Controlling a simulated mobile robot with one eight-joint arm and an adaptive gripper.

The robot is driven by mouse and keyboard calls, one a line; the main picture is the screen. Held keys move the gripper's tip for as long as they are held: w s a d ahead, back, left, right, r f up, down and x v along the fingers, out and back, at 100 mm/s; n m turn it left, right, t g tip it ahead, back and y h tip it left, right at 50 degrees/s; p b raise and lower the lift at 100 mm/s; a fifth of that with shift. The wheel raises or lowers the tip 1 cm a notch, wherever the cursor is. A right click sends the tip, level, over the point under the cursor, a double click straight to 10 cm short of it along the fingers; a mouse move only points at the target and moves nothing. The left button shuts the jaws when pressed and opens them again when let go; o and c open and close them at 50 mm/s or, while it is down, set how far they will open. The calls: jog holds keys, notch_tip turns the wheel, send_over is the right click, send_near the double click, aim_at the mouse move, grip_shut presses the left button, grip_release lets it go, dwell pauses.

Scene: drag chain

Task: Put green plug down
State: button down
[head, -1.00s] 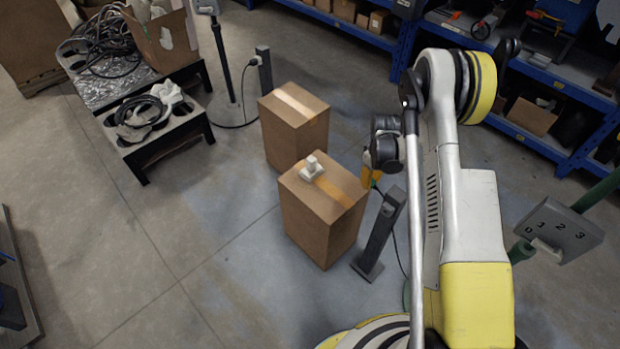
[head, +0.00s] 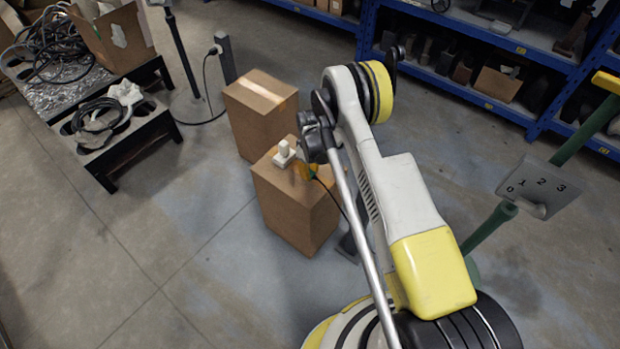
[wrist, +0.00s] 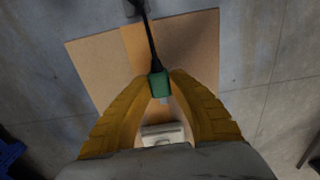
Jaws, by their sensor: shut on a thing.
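The green plug (wrist: 158,86), with a black cable, is between the yellow fingers of my gripper (wrist: 163,80) in the wrist view. My gripper is shut on it above the top of the near cardboard box (wrist: 204,55). In the head view my gripper (head: 304,172) is over the right part of that box (head: 285,213), mostly hidden behind my arm. A white block-like fitting (head: 284,152) sits on the box top just left of the gripper, and shows below the plug in the wrist view (wrist: 163,134). I cannot tell whether the plug touches the box.
A second cardboard box (head: 262,112) stands behind. A dark grey post (head: 348,245) stands right of the near box, partly hidden by my arm. Blue shelves (head: 470,90) line the back.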

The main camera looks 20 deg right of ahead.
jog(key=shift+f+b, duration=0.3)
jog(key=shift+f, duration=0.75)
jog(key=shift+f, duration=0.1)
jog(key=shift+f, duration=0.1)
jog(key=c, duration=1.3)
grip_release()
jog(key=shift+c, duration=0.2)
